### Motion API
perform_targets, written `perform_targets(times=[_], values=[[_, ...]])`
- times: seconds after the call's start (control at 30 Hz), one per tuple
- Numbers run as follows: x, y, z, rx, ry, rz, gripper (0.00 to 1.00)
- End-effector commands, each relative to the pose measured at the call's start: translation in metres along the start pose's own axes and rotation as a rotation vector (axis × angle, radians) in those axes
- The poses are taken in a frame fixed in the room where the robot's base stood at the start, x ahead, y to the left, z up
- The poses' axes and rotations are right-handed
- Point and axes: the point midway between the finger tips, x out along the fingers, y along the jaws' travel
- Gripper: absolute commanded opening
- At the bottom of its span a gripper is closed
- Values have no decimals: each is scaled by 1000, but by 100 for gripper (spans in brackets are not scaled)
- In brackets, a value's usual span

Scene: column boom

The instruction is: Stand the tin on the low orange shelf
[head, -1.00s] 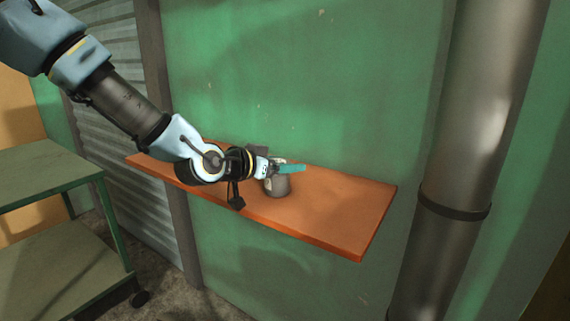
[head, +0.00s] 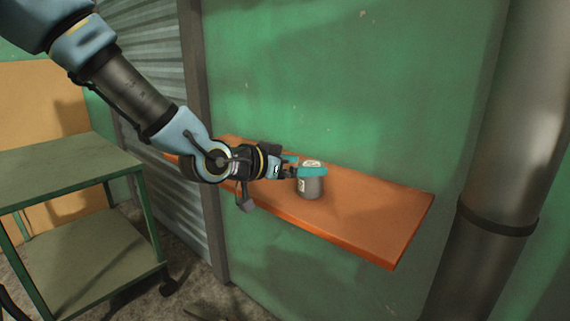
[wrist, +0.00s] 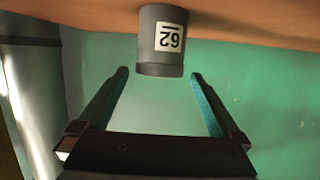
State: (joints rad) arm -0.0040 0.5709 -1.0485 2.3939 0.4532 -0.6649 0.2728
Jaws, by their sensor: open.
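The grey tin (head: 311,188) stands upright on the low orange shelf (head: 365,215), with white labels on its side and top. My gripper (head: 308,166) is open at the height of the tin's upper part. In the head view, one teal finger crosses in front of the tin and the other shows behind it to the left. In the wrist view, which is upside down, the tin (wrist: 161,55) shows its "62" label, centred at the fingertips of my gripper (wrist: 158,74). A gap shows on both sides, so neither finger appears to touch it.
The shelf is bare to the right of the tin, against the green wall (head: 350,90). A thick grey pipe (head: 510,150) stands at the right. A green two-level cart (head: 70,165) stands at the left, beside a corrugated shutter (head: 155,80).

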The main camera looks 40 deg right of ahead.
Motion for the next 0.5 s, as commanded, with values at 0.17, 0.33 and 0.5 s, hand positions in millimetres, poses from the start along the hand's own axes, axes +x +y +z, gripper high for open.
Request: perform_targets(times=[0.17,0.33,0.5], values=[[-33,-1,-1,1,-2,-3,100],[-52,-1,-1,-1,0,-2,100],[-60,0,-1,1,0,0,100]])
